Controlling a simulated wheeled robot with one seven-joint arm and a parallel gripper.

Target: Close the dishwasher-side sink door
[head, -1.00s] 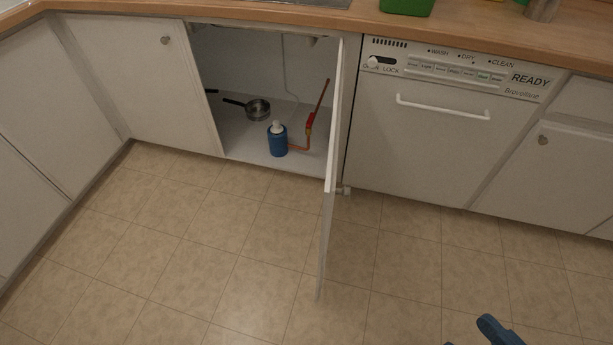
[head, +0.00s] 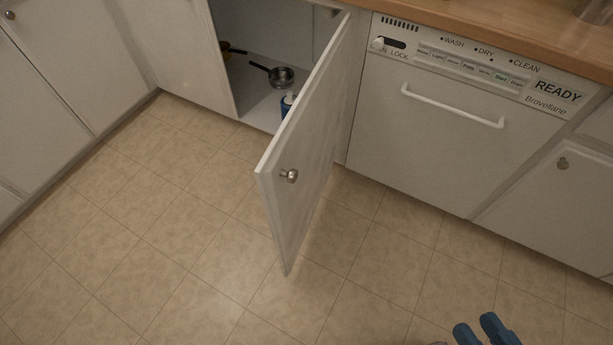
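The white sink cabinet door (head: 312,140) stands open, hinged on its right side beside the dishwasher. Its free edge sticks out into the room, and its outer face, with a round metal knob (head: 289,175), is turned towards me. The dishwasher (head: 430,130) is shut. My gripper (head: 480,328) shows only as two blue fingertips at the bottom right, low in the view and well apart from the door. Nothing shows between the fingers; how far apart they are is unclear, and the rest is out of frame.
Inside the cabinet (head: 262,98) are a metal pan (head: 282,77) and a blue bottle (head: 287,103) partly hidden by the door. White cabinets line the left and right. The wooden counter (head: 520,35) runs above. The tiled floor (head: 200,240) in front is clear.

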